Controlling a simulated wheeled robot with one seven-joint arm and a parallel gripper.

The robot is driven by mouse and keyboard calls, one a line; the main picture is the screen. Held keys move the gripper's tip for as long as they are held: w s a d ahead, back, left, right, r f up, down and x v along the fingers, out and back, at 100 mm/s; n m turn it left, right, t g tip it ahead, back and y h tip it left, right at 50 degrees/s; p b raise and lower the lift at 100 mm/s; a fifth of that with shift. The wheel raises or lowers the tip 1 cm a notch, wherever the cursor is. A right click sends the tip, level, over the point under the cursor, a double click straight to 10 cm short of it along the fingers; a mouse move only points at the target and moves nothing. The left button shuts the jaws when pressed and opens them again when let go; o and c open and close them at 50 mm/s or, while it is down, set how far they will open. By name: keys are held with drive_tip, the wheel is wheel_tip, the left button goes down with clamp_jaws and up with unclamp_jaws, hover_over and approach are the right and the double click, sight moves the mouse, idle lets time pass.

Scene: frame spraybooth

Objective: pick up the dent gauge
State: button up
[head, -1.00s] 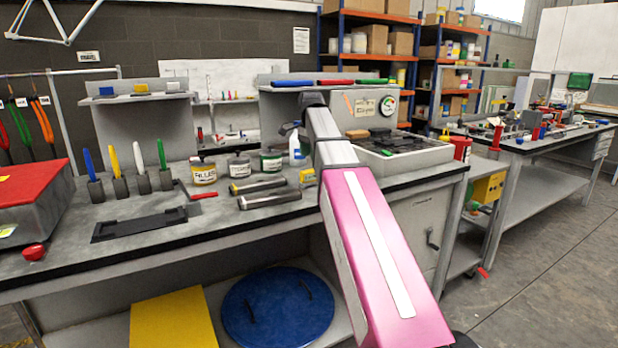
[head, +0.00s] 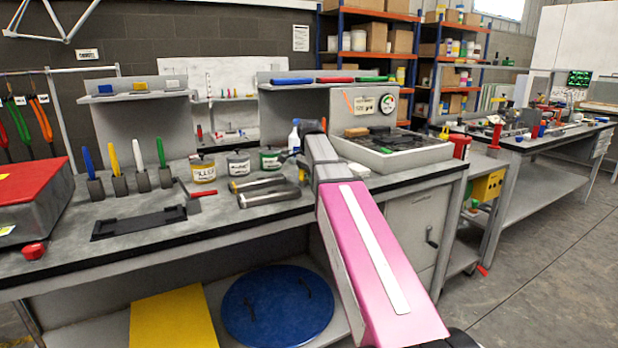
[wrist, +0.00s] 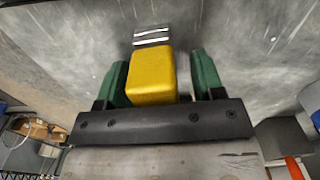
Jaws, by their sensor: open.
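A yellow block with a striped metal end, which I take to be the dent gauge (wrist: 152,76), shows in the wrist view. The fingers are open and the block is not clasped. The striped end points away from the gripper over the grey bench top. In the head view my pink and grey arm hides the gauge, and the gripper cannot be made out clearly.
On the bench (head: 150,248), several upright coloured-handled tools (head: 140,168) stand left, with labelled tins (head: 203,169) behind. A raised grey tray unit (head: 400,152) stands right. A red-topped box (head: 35,190) fills the left end.

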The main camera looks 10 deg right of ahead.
drive_tip(key=c, duration=1.1)
drive_tip(key=shift+r, duration=0.1)
drive_tip(key=shift+r, duration=0.4)
drive_tip(key=r, duration=0.3)
drive_tip(key=shift+s+a+r, duration=0.1)
drive_tip(key=shift+a+r, duration=0.1)
drive_tip(key=shift+r, duration=0.1)
drive_tip(key=s+a+r, duration=0.5)
drive_tip(key=a+r, duration=0.1)
drive_tip(key=a, duration=0.3)
drive_tip(key=w+a, duration=0.6)
drive_tip(key=a, duration=0.2)
drive_tip(key=shift+w+m, duration=0.25)
drive_tip(key=shift+m, duration=0.15)
